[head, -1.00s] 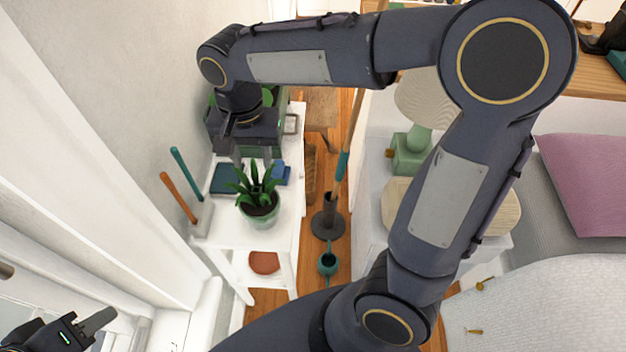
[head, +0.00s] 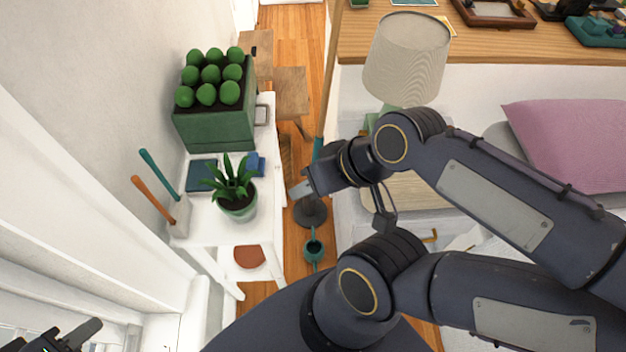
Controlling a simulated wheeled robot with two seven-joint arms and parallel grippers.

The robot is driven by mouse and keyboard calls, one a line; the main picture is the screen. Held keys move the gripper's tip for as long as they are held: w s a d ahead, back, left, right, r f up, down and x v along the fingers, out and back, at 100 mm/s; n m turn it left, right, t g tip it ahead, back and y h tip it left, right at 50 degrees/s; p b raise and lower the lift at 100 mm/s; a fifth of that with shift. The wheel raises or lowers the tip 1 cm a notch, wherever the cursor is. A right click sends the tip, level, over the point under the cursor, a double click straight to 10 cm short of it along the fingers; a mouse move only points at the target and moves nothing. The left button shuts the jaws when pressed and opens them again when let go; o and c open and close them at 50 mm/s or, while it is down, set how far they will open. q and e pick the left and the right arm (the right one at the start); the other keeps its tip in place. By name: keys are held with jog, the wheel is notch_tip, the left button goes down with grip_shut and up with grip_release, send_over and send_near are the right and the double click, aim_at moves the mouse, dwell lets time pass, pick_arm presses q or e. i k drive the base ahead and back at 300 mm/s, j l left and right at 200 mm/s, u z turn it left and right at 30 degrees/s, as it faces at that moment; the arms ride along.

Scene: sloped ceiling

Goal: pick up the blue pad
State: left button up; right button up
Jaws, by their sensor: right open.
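A small blue block-like item (head: 256,164), which looks like the blue pad, lies on the white shelf unit's top, partly hidden behind a potted plant (head: 238,196). A flat dark blue-teal item (head: 202,174) lies to its left, behind the plant's leaves. My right gripper (head: 343,203) is to the right of the shelf unit, over the gap beside the bedside stand. Its fingers are spread wide with nothing between them. My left gripper (head: 84,332) shows only partly at the bottom left corner; one finger is seen, so its opening is unclear.
A lamp (head: 405,62) stands at right.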

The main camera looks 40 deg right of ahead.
aim_at(256, 162)
jog(key=u, duration=1.05)
jog(key=z, duration=0.4)
jog(key=k+z, duration=0.15)
jog(key=z, duration=0.3)
jog(key=k+j+z, duration=0.1)
jog(key=z, duration=0.75)
jog(key=i+l+u, duration=0.15)
jog(key=l, duration=0.2)
jog(key=l+u, duration=0.1)
jog(key=l, duration=0.25)
jog(key=i+l+u, duration=0.15)
jog(key=l, duration=0.2)
jog(key=u, duration=1.35)
